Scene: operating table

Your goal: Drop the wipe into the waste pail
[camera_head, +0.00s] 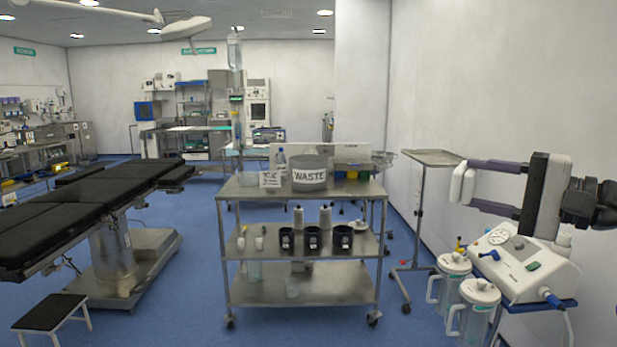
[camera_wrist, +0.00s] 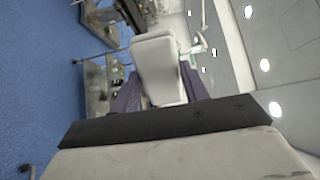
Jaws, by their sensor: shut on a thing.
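The waste pail (camera_head: 312,162) is a grey round pail with a white "WASTE" label. It stands on the top shelf of the steel trolley in the middle of the head view. My gripper (camera_head: 468,185) is at the right, well apart from the pail. Its two purple fingers are shut on a white, block-like wipe (camera_head: 457,184). In the wrist view the wipe (camera_wrist: 158,68) sits between the purple fingers of my gripper (camera_wrist: 160,88). The pail's inside is hidden in the head view.
The steel trolley (camera_head: 235,189) also bears a small sign (camera_head: 270,180) and a bottle (camera_head: 281,160) beside the pail. Black cups stand on its middle shelf. A tray stand (camera_head: 432,157) and a suction unit (camera_head: 525,262) are at the right. An operating table (camera_head: 90,205) is at the left.

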